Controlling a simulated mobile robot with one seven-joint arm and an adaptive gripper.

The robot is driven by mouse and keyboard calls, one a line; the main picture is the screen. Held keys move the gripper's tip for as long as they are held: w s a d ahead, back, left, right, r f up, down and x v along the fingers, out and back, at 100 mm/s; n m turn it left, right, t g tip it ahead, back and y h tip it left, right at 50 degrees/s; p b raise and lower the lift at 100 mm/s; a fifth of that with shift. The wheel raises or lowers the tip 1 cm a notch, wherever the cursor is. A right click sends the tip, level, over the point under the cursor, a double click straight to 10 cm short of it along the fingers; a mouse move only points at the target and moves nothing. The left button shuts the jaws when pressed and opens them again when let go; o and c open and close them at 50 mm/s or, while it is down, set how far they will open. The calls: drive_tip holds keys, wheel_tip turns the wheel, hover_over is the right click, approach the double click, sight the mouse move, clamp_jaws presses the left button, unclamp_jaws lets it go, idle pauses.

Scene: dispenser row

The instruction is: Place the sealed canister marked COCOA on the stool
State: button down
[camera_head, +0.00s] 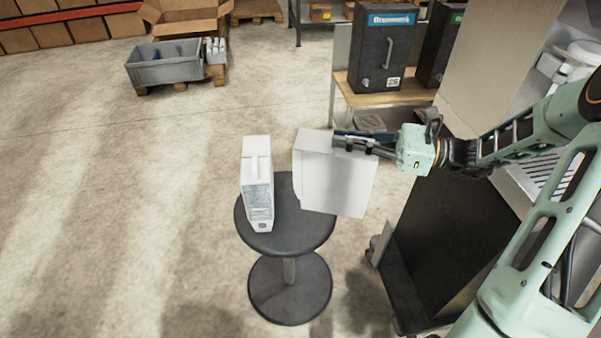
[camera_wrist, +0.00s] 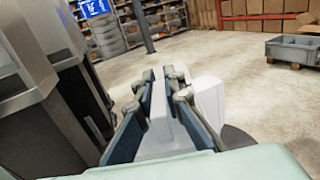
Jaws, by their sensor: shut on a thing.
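My gripper (camera_head: 353,141) is shut on a white box-shaped canister (camera_head: 338,178) by its upper right part. In the head view this canister is tilted and overlaps the right side of the round dark stool (camera_head: 275,237); I cannot tell whether it touches the seat. A second white canister (camera_head: 257,180) with a ridge on top and a grey, see-through-looking front stands upright on the stool's left part. No COCOA marking is readable on either canister. In the wrist view my gripper (camera_wrist: 158,75) has the held white canister (camera_wrist: 162,125) between its fingers, and another white shape (camera_wrist: 207,105) is just beyond.
A black dispenser with a blue label (camera_head: 383,50) stands on a wooden-topped table (camera_head: 370,98) at the back right. A dark cabinet (camera_head: 445,245) stands right of the stool. A grey crate (camera_head: 165,70) is at the far left. Floor left of the stool is clear.

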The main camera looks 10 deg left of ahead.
drive_tip(key=w+a+f+b, duration=0.2)
drive_tip(key=w+a+f, duration=0.4)
drive_tip(key=w+f, duration=0.4)
drive_tip(key=shift+w+a+f, duration=0.25)
drive_tip(key=shift+a+f, duration=0.05)
drive_tip(key=shift+f, duration=0.9)
drive_tip(key=c, duration=2)
unclamp_jaws()
drive_tip(key=shift+c, duration=0.2)
drive_tip(key=d, duration=0.7)
drive_tip(key=shift+s+d, duration=0.3)
drive_tip(key=shift+s, duration=0.15)
